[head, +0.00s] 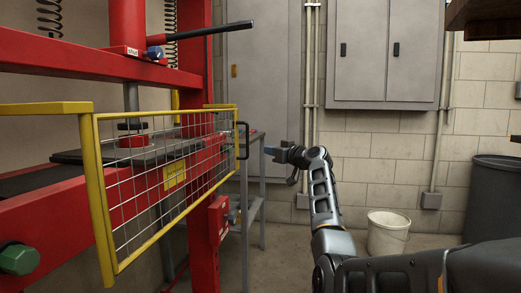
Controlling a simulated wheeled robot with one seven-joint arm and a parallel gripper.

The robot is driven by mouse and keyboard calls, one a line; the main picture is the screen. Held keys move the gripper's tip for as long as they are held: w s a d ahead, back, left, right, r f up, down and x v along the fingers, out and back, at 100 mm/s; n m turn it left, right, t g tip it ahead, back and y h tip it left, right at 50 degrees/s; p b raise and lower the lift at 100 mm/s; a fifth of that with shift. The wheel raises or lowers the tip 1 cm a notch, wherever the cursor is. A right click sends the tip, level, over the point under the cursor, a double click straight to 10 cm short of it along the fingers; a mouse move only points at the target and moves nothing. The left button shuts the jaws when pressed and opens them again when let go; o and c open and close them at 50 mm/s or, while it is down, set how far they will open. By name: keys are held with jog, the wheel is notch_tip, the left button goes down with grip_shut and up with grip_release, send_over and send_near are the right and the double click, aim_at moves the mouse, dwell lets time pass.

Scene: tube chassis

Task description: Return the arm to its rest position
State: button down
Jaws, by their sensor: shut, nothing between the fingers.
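My arm reaches in from the lower right of the head view and extends away from me. My gripper (270,151) is at its far end, pointing left. It is small in the picture and looks shut, with nothing seen in it. It appears just right of the black handle (242,140) of a yellow-framed mesh guard (165,178). A gap shows between gripper and handle in the picture, but I cannot tell the depth between them.
A red press frame (195,60) with a black lever (210,32) fills the left. A grey stand (254,212) is behind the guard. A white bucket (388,236) and a dark bin (494,198) stand on the right. Grey cabinets (385,50) hang on the wall.

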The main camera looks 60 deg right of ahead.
jog(key=shift+s+d+p, duration=0.1)
jog(key=shift+s+d, duration=0.1)
jog(key=shift+s, duration=0.5)
jog(key=shift+s+d+p, duration=0.15)
jog(key=shift+s+d, duration=0.05)
jog(key=shift+s, duration=0.5)
jog(key=shift+s+d+p, duration=0.1)
jog(key=shift+s+d, duration=0.1)
jog(key=shift+s, duration=0.5)
